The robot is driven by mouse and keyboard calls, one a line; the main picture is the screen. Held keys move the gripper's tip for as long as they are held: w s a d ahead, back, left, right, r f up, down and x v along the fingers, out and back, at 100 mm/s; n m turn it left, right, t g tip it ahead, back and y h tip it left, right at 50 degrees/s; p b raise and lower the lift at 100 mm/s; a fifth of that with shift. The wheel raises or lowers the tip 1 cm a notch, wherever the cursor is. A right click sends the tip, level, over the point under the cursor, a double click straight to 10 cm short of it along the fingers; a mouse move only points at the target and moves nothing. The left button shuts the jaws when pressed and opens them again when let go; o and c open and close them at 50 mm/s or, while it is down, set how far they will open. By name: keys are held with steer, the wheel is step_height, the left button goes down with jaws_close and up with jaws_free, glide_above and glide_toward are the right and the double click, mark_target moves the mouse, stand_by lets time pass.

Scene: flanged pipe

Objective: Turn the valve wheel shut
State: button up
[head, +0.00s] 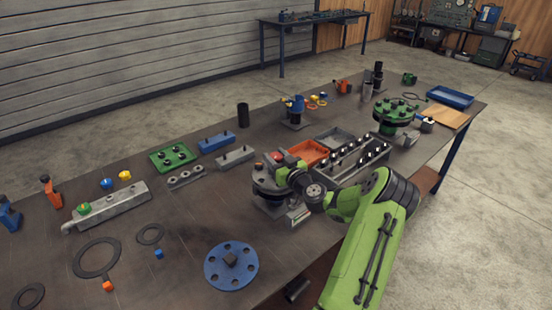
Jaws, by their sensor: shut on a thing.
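A dark round flanged piece (266,188) stands near the middle of the table, with small bolts around its top. My gripper (284,168) is at this piece, low over its top, coming in from the right. It is shut on a part there that looks to be the valve wheel. The wrist and fingers hide most of that part, so its rim and angle cannot be told. A small red piece (277,156) shows just behind the fingers.
An orange tray (308,152) and a grey rack of bolts (352,160) stand close behind my wrist. A blue flange disc (231,266) lies in front. A green flanged piece (396,112) is farther right. The table's left front holds flat gaskets (97,257).

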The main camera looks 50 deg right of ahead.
steer(key=shift+f+h, duration=0.1)
steer(key=shift+h, duration=0.2)
steer(key=m+g+h+b, duration=0.1)
steer(key=m+h, duration=0.1)
steer(key=h, duration=0.1)
steer(key=shift+a+b, duration=0.15)
steer(key=shift+b, duration=0.15)
steer(key=shift+r+m+g+h+p, duration=0.3)
steer(key=shift+m+g+h+p, duration=0.4)
steer(key=shift+m+h+p, duration=0.15)
steer(key=m+g+h+p, duration=0.1)
steer(key=p, duration=0.2)
steer(key=m+h+p, duration=0.1)
steer(key=p, duration=0.2)
steer(key=shift+r+g+p, duration=0.25)
steer(key=shift+g+p, duration=0.15)
steer(key=m+g+h+p, duration=0.1)
steer(key=p, duration=0.3)
steer(key=shift+f+h+p, duration=0.1)
steer(key=shift+h+p, duration=0.25)
steer(key=shift+p, duration=0.05)
steer(key=shift+g+p, duration=0.3)
steer(key=shift+p, duration=0.2)
steer(key=shift+f+m+g+h+p, duration=0.3)
steer(key=shift+m+g+h+p, duration=0.15)
steer(key=shift+p, duration=0.6)
